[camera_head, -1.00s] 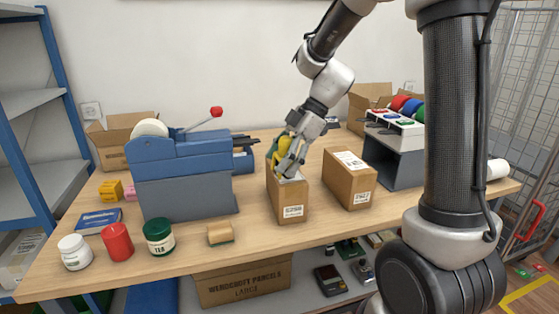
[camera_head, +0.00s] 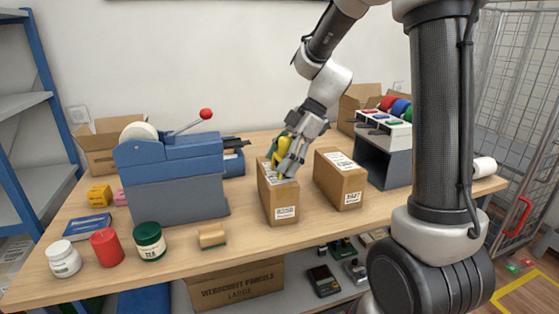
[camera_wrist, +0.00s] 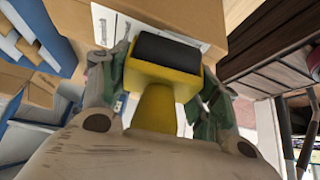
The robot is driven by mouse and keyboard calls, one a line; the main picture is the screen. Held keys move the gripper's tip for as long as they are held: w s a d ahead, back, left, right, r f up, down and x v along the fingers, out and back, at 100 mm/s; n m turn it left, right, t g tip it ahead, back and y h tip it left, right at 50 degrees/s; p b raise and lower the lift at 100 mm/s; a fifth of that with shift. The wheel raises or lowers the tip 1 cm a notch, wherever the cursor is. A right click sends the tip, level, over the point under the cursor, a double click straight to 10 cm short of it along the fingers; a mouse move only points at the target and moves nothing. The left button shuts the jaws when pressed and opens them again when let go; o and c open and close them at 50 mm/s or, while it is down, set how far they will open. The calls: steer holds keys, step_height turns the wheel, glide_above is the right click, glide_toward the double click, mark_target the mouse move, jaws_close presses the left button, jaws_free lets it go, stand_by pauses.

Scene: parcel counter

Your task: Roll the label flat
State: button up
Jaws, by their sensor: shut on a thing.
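My gripper (camera_head: 288,162) is shut on a yellow hand roller (camera_head: 283,147) with a dark cylinder, which fills the middle of the wrist view (camera_wrist: 160,95). The roller is over the top of a brown parcel (camera_head: 281,204) standing on the counter. A white label (camera_wrist: 108,22) lies on the parcel top, running under or behind the roller in the wrist view. Part of it also shows at the left of the gripper in the head view (camera_head: 267,173). I cannot tell whether the cylinder touches the label or whether its edges lie flat.
A second parcel (camera_head: 342,186) stands close on the right. A blue-grey lever machine (camera_head: 172,176) stands on the left. A small wood-backed block (camera_head: 212,236) and several jars (camera_head: 149,242) line the front edge. A grey stand (camera_head: 386,155) is at right.

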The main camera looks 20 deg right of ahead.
steer(key=shift+d, duration=0.45)
steer(key=shift+r, duration=0.3)
steer(key=shift+s+d, duration=0.1)
steer(key=shift+s, duration=1.5)
steer(key=shift+f, duration=0.35)
steer(key=shift+a, duration=0.85)
